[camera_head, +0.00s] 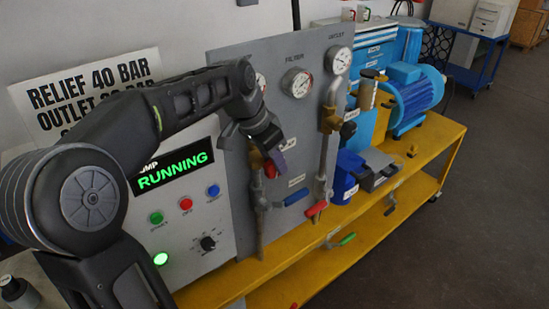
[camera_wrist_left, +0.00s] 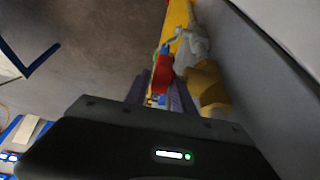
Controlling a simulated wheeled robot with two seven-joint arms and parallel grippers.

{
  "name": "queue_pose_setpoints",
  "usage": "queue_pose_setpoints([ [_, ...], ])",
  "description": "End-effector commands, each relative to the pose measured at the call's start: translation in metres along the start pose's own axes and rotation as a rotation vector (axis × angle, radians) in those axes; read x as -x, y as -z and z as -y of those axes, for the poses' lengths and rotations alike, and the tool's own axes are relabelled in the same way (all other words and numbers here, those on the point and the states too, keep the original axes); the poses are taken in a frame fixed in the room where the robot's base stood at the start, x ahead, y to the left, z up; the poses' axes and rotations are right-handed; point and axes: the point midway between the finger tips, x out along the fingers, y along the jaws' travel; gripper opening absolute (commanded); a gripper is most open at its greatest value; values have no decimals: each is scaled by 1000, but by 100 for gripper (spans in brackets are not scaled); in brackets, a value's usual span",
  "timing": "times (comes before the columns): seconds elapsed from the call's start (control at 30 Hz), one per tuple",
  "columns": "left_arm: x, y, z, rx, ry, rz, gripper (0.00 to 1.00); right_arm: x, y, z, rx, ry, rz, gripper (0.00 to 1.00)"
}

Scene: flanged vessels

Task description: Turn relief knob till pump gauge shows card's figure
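The card (camera_head: 88,92) on the wall reads "RELIEF 40 BAR"; its lower lines are partly covered by my left arm. The pump gauge (camera_head: 261,81) on the grey panel is mostly hidden behind that arm, and its needle cannot be read. The red relief knob (camera_head: 270,169) sits by a brass valve body (camera_head: 255,159). My left gripper (camera_head: 281,152) is at the knob. In the left wrist view, its purple fingers (camera_wrist_left: 160,97) lie around or just beside the red knob (camera_wrist_left: 163,73); contact is unclear. My right gripper is out of view.
The filter gauge (camera_head: 297,83) and outlet gauge (camera_head: 339,61) are to the right. A blue-handled valve (camera_head: 294,197) and a red-handled valve (camera_head: 316,208) are close below. The pump display (camera_head: 174,173) reads "RUNNING". A yellow bench (camera_head: 330,255) runs beneath; the floor at right is clear.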

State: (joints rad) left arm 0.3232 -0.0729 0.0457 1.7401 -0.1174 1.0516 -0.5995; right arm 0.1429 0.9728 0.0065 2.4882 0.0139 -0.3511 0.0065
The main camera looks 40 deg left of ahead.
Motion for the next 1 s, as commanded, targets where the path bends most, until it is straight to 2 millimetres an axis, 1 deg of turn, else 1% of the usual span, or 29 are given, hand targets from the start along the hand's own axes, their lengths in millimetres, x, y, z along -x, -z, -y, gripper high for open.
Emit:
queue_pose_setpoints([
  [0.2, -1, 0, 0, 0, 0, 0, 30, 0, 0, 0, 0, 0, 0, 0],
  [0.23, -1, 0, 0, 0, 0, 0, 28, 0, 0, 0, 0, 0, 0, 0],
  [0.5, 0, 0, 0, 0, 0, 0, 6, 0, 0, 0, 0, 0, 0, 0],
  [0.6, 0, 0, 0, 0, 0, 0, 0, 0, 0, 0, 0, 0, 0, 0],
  [0.87, 0, 0, 0, 0, 0, 0, 0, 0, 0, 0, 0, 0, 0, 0],
  [0.93, 1, 1, 0, -1, -1, 9, 0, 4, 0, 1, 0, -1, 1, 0],
  [1.0, 3, 4, -1, -1, -3, 34, 0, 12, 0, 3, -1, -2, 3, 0],
])
